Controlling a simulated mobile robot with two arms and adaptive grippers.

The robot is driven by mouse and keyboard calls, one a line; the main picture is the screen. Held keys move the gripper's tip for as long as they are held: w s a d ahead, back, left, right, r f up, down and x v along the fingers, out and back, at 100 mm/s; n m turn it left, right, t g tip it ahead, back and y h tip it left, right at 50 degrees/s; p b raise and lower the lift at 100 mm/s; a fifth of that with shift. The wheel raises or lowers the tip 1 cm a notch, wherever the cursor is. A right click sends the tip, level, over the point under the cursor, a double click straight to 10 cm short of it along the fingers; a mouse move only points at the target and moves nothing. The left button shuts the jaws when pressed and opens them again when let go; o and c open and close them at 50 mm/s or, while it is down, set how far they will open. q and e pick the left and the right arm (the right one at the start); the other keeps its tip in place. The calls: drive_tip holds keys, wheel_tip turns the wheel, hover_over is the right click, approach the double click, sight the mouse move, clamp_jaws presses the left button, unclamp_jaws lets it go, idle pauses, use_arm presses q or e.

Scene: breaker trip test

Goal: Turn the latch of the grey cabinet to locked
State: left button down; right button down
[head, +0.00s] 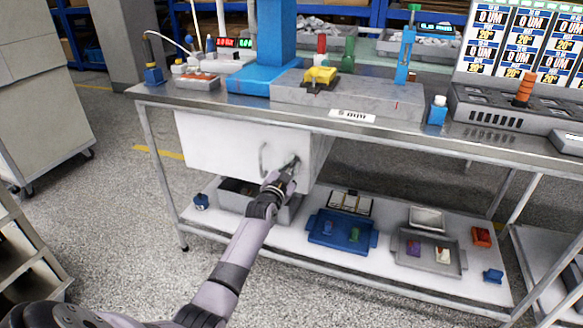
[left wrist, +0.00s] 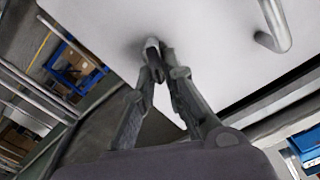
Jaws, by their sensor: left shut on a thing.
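The cabinet (head: 220,143) hangs under the workbench top, its pale grey-white front closed in the head view. A curved bar handle (head: 263,158) stands on its front, and the handle also shows at the upper right of the left wrist view (left wrist: 275,25). My left gripper (head: 288,170) is at the right part of the front, right of the handle. In the left wrist view the fingers (left wrist: 157,58) are closed together on the small latch (left wrist: 152,43) against the panel. The fingers hide most of the latch, so its exact angle is unclear. My right gripper is not in view.
The workbench top (head: 190,97) is above the cabinet. The lower shelf (head: 380,270) holds a grey bin (head: 286,215), a blue tray (head: 318,240) and a grey tray (head: 405,262). Open floor lies left of the bench.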

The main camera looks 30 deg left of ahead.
use_arm(q)
drive_tip(key=shift+a+n, duration=0.1)
drive_tip(key=shift+n, duration=0.7)
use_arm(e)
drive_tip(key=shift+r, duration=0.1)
use_arm(q)
drive_tip(key=shift+n, duration=0.5)
drive_tip(key=shift+a+n, duration=0.1)
drive_tip(key=shift+n, duration=0.4)
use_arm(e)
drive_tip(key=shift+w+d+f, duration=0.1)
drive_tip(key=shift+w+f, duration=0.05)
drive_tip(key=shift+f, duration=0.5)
